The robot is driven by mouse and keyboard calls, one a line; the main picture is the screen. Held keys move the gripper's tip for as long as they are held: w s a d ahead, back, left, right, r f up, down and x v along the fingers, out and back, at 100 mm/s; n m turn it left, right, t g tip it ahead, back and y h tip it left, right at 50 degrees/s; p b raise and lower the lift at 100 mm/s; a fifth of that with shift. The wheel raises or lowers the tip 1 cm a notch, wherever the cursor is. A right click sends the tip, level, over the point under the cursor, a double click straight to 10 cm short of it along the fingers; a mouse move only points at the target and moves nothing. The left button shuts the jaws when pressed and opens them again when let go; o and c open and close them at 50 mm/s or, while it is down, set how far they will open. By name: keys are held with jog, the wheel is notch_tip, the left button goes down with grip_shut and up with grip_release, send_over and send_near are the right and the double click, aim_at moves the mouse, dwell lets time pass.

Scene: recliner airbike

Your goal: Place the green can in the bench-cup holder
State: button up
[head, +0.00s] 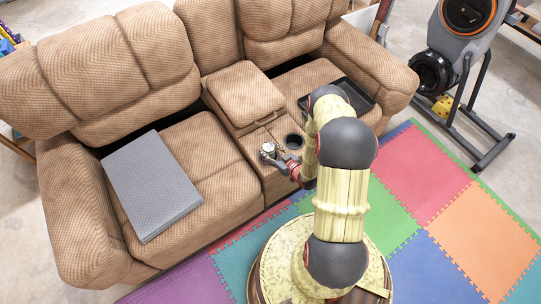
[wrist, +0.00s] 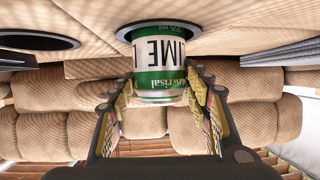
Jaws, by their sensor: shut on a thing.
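The green can (wrist: 160,72), with a white band and dark lettering, is between the two fingers of my gripper (wrist: 159,84) in the wrist view. My gripper is shut on it. The can's far end is inside the dark ring of a cup holder (wrist: 122,33) in the bench console; how deep it sits is hard to tell. In the head view, the can (head: 268,148) shows small at my gripper (head: 271,155), over the console's left cup holder, which is mostly hidden. The other cup holder (head: 294,141) is empty, and also shows in the wrist view (wrist: 35,42).
The tan recliner bench (head: 215,150) surrounds the console. A grey panel (head: 150,185) lies on the left seat and a black tray (head: 350,95) on the right seat. An exercise bike (head: 455,60) stands at far right. Coloured foam mats (head: 440,190) cover the floor in front.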

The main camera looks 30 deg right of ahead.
aim_at(273, 156)
jog(key=shift+f+b, duration=0.35)
jog(key=shift+f, duration=0.95)
jog(key=shift+f, duration=0.15)
jog(key=o, duration=1.5)
jog(key=shift+c, duration=0.2)
